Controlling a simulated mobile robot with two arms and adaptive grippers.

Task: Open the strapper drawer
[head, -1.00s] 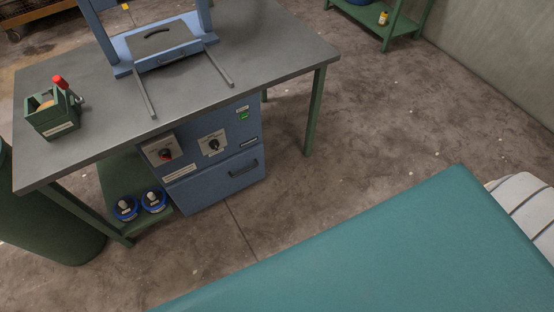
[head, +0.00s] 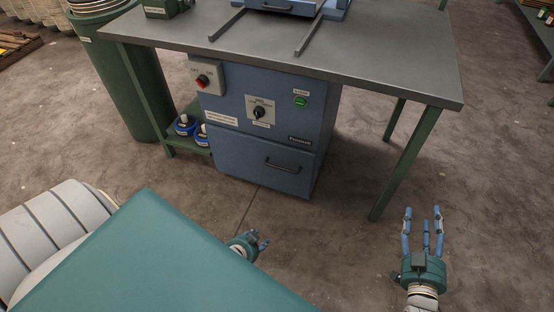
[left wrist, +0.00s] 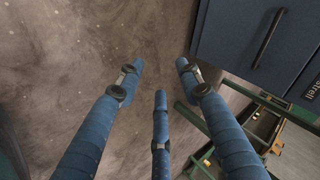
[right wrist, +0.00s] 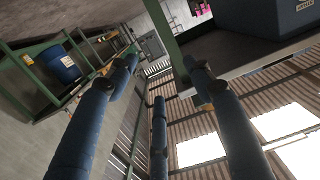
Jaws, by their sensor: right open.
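The blue strapper cabinet (head: 258,90) stands under the grey table. Its drawer (head: 240,162) is the lower front panel and looks closed, with a dark bar handle (head: 284,167). My left gripper (head: 263,239) is in front of and below the drawer, partly hidden by my teal body. In the left wrist view its three fingers (left wrist: 160,75) are spread and empty. The handle (left wrist: 269,38) shows there at upper right, beyond and apart from the fingertips. My right gripper (head: 423,212) is open and empty, right of the cabinet and in front of the table leg.
The grey table (head: 385,60) overhangs the cabinet, with a green leg (head: 405,165) at right. Blue reels (head: 185,125) sit on a low green shelf left of the cabinet. A green barrel (head: 122,80) stands further left. The floor in front of the drawer is clear.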

